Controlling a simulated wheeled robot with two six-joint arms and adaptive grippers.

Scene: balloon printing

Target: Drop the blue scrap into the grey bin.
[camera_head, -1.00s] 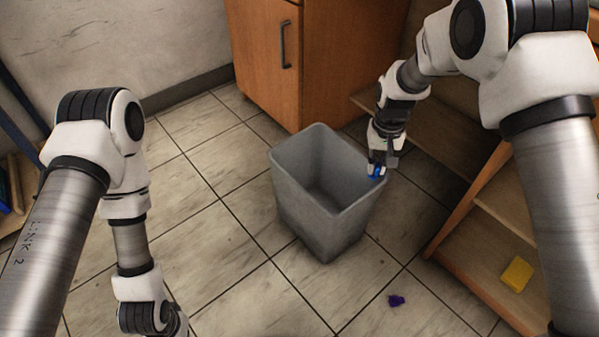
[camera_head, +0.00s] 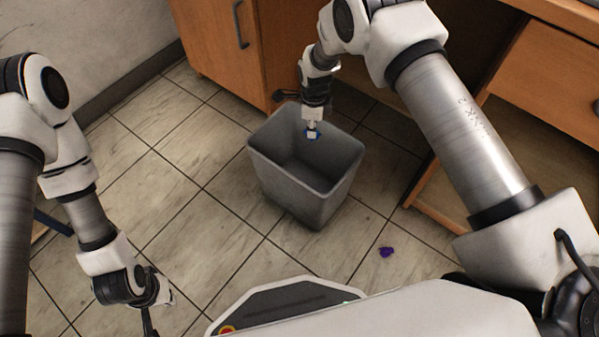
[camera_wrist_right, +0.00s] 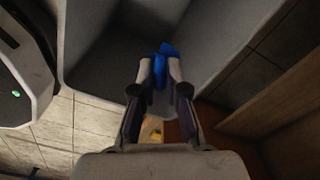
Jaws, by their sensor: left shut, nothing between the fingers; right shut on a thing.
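The grey bin (camera_head: 304,183) stands upright on the tiled floor in the middle of the head view. My right gripper (camera_head: 312,133) is over the bin's mouth, near its back rim. It is shut on the blue scrap (camera_wrist_right: 164,60), which shows between the fingertips in the right wrist view, with the grey bin (camera_wrist_right: 105,60) beyond it. In the head view only a little blue shows at the fingers. My left gripper (camera_head: 150,318) is at the lower left, above the floor and well away from the bin; its fingers are partly cut off by the frame edge.
A purple scrap (camera_head: 387,252) lies on the floor right of the bin. A wooden cabinet (camera_head: 215,45) stands behind the bin, and wooden shelving (camera_head: 470,190) is at the right. The floor left of the bin is clear.

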